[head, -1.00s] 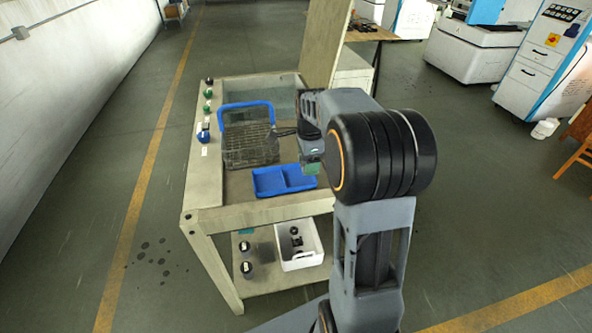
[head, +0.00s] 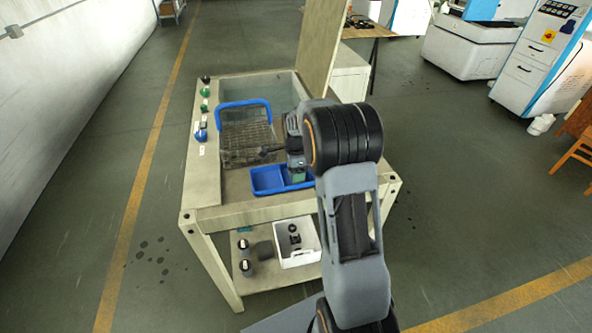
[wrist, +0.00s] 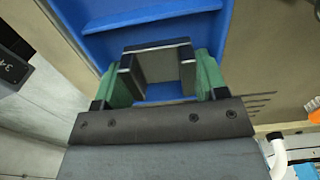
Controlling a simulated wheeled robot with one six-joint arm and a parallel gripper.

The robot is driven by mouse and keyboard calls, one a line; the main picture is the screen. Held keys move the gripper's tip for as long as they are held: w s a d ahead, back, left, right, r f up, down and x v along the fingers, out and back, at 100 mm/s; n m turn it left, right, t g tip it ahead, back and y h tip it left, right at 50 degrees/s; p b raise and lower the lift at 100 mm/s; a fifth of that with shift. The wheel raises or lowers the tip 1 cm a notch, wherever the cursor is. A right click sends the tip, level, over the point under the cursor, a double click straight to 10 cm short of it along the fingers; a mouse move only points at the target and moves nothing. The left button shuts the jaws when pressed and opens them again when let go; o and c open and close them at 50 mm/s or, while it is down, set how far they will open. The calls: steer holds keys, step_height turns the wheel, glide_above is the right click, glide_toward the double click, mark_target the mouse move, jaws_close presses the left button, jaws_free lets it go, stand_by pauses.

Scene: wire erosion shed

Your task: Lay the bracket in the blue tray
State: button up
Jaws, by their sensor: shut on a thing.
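The blue tray (head: 266,181) lies on the near part of the bench top and is split by a divider. My gripper (head: 298,177) is over its right compartment, pointing down. In the wrist view the green finger pads of my gripper (wrist: 163,78) are shut on the bracket (wrist: 162,65), a dark grey piece with a pale edge. The blue tray (wrist: 150,38) fills the view behind it, with the divider across the top. I cannot tell whether the bracket touches the tray floor. In the head view the bracket is hidden by the gripper and tray.
A wire basket with a blue handle (head: 243,104) stands behind the tray. A tall pale panel (head: 322,45) rises at the bench's back right. Knobs line the left edge. A white bin (head: 298,256) sits on the lower shelf. The floor on the left is clear.

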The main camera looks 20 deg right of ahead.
steer(key=shift+f, duration=0.15)
steer(key=o, duration=1)
steer(key=shift+r, duration=0.55)
step_height(320, 180, up, 11)
steer(key=s+a+r+n+t, duration=0.2)
steer(key=s+a+r+n, duration=0.2)
steer(key=s+a+n, duration=0.45)
steer(key=s+f+n, duration=0.1)
steer(key=s+n, duration=0.3)
steer(key=s+a+f+n+t, duration=0.1)
steer(key=s+n, duration=0.3)
steer(key=s, duration=0.1)
steer(key=s+a+f+n, duration=0.1)
steer(key=s+n, duration=0.3)
steer(key=shift+s+a+f+t, duration=0.2)
steer(key=shift+s+f+t, duration=0.1)
steer(key=shift+s+f, duration=0.1)
